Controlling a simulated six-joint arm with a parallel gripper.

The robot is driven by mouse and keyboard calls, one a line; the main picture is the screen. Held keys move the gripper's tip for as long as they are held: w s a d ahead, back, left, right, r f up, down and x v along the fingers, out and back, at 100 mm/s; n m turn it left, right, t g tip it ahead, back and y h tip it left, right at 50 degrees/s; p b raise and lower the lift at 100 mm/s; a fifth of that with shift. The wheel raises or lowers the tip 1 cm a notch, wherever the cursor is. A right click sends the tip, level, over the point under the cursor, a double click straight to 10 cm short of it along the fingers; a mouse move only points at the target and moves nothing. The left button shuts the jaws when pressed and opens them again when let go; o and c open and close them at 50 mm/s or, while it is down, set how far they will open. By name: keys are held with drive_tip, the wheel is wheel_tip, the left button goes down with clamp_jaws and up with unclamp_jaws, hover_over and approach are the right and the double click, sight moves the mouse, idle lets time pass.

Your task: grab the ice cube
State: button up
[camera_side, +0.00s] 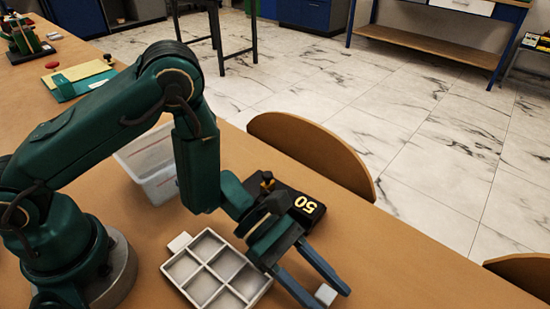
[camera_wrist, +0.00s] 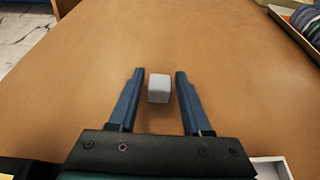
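The ice cube is a small pale grey-white block (camera_wrist: 159,88) on the brown table. In the wrist view it sits between the two blue fingers of my gripper (camera_wrist: 156,75), near their tips, with a gap showing on each side. My gripper is open. In the side view my gripper (camera_side: 327,298) reaches down to the right, and the ice cube (camera_side: 325,294) shows between the fingertips, partly hidden by the nearer finger. I cannot tell the exact height of the fingers over the table.
A white tray with several compartments (camera_side: 216,267) lies just left of my gripper. A clear bin (camera_side: 152,178) stands farther back, partly hidden by my arm. The table (camera_wrist: 100,70) around the cube is clear.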

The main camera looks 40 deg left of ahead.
clamp_jaws()
drive_tip(key=shift+r, duration=0.15)
